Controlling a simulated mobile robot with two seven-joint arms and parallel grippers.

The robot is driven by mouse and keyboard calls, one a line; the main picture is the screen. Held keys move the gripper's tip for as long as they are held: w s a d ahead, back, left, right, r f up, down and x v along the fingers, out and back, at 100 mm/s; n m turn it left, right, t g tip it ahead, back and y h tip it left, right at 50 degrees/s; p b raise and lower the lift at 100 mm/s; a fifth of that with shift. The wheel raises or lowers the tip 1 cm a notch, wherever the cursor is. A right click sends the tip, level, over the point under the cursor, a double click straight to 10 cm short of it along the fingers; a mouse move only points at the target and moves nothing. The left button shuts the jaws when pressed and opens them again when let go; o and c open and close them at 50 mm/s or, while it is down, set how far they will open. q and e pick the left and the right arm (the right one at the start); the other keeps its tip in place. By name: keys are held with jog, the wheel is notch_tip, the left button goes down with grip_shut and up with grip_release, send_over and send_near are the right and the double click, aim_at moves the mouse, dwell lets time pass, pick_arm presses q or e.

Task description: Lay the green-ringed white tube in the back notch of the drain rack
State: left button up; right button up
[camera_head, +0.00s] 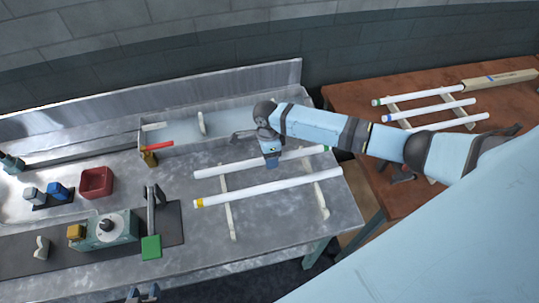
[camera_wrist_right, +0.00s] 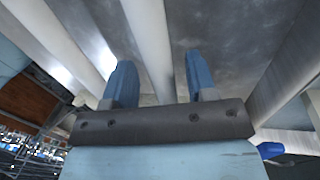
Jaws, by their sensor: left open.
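The green-ringed white tube (camera_head: 225,169) lies across the back of the drain rack (camera_head: 229,215), its green ring at the right end. Whether it is fully seated in the notch cannot be told. My right gripper (camera_head: 271,160) is over the tube's middle and hides part of it. In the right wrist view, my right gripper (camera_wrist_right: 160,78) has its fingers apart, with a white tube (camera_wrist_right: 150,40) running between them and a gap visible beside it. A yellow-ringed white tube (camera_head: 265,188) lies across the rack in front. My left gripper (camera_head: 142,293) is open at the bottom edge, mostly cut off.
A brown table (camera_head: 350,95) at the right holds another rack with several ringed tubes (camera_head: 430,109). A trough (camera_head: 185,130) lies behind the drain rack. A red bin (camera_head: 96,182), a teal device (camera_head: 105,230) and a green-footed stand (camera_head: 151,246) are to the left.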

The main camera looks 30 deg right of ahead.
notch_tip(320, 180, up, 13)
jog(key=w+b, duration=0.1)
jog(key=w, duration=0.1)
jog(key=shift+d+b, duration=0.3)
jog(key=shift+w, duration=0.1)
dwell(0.7)
jog(key=shift+f, duration=0.1)
